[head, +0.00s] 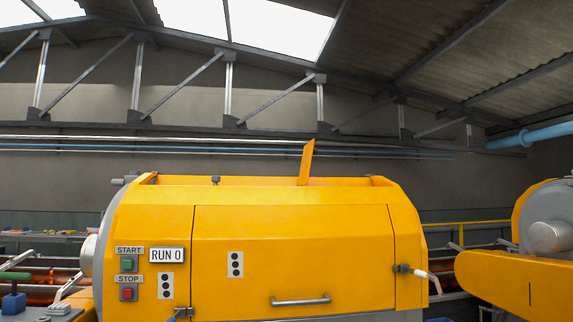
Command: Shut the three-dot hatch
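The yellow hatch (330,250) fills the front of the yellow machine (150,220). It bears a white plate with three black dots (235,264) and a grey bar handle (300,301) low down. Thin seams mark its top and sides; I cannot tell whether it sits fully flush, and its bottom edge is at the picture's lower border. A latch with a white grip (420,273) is at its right edge, and a grey fitting (181,313) at its lower left. A second three-dot plate (166,285) is on the panel to the left. Neither of my grippers is in view.
A yellow flap (306,162) stands upright from the machine's top. A green START button (127,264), a red STOP button (127,293) and a RUN 0 sign (167,255) are at left. Another yellow machine (520,275) stands at right.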

